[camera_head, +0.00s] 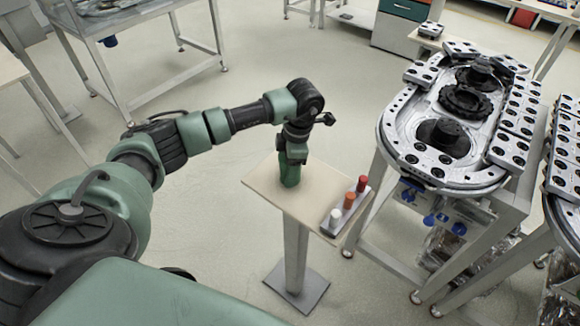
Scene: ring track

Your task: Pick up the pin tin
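My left arm comes in from the left and bends down over a small pedestal table (262,184). Its gripper (291,155) points down just above or at the tabletop. A green upright piece (290,174) shows at the lower end of the arm and meets the tabletop. I cannot tell whether it is the pin tin or part of my gripper. The fingers are not clear, so open or shut cannot be told. No other thing that could be the pin tin is clearly visible. My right gripper is not in view.
A grey rack (341,212) with a white, an orange and a red peg stands at the table's right edge. A large metal ring track (397,135) on a frame stands close to the right. Another bench stands at the upper left. Open floor lies behind the small table.

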